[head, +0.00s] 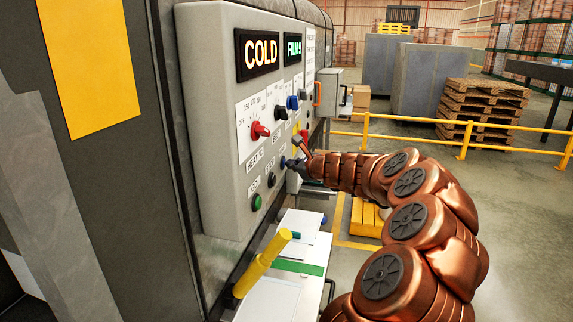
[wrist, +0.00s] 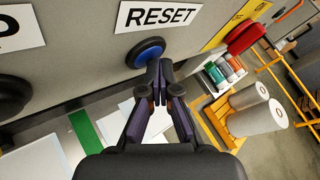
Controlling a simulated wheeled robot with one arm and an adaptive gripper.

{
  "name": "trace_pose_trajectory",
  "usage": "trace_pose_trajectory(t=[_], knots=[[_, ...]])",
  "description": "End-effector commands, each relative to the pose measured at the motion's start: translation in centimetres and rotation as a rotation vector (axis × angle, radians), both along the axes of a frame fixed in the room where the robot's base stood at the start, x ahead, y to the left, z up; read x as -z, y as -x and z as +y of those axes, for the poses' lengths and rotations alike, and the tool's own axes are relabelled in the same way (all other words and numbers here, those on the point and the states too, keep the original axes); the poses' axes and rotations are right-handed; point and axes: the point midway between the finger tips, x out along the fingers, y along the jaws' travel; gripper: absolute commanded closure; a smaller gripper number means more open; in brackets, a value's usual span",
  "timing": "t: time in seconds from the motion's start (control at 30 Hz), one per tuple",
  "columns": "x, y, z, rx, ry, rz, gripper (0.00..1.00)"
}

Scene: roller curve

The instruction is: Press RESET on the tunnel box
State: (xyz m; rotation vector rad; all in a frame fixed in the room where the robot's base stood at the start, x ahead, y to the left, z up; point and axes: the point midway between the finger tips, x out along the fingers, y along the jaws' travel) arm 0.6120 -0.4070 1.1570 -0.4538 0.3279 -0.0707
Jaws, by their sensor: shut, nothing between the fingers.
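The tunnel box (head: 213,120) is a light grey control panel on the left in the head view, with lit COLD and FILM displays. In the wrist view the RESET label (wrist: 158,16) sits above a round blue button (wrist: 146,50) with a dark rim. My gripper (wrist: 160,66) is shut and empty, its fingertips overlapping the button's lower right edge in the picture. I cannot tell whether they touch it. In the head view my gripper (head: 288,163) is at the panel's lower right, and the RESET button is hidden behind it.
A green button (head: 257,202) and a black button (head: 272,180) lie left of my gripper. A red button (wrist: 243,37) lies right of RESET. A yellow handle (head: 263,263) sticks up below the panel. A yellow railing (head: 410,140) stands behind my arm.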

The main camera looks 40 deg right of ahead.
Motion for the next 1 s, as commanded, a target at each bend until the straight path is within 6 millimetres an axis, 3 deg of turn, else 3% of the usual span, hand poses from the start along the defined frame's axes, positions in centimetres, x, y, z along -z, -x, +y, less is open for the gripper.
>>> trace_pose_trajectory(t=[1.0], knots=[[-0.1,2.1,-1.5,0.002,0.000,0.000,1.00]])
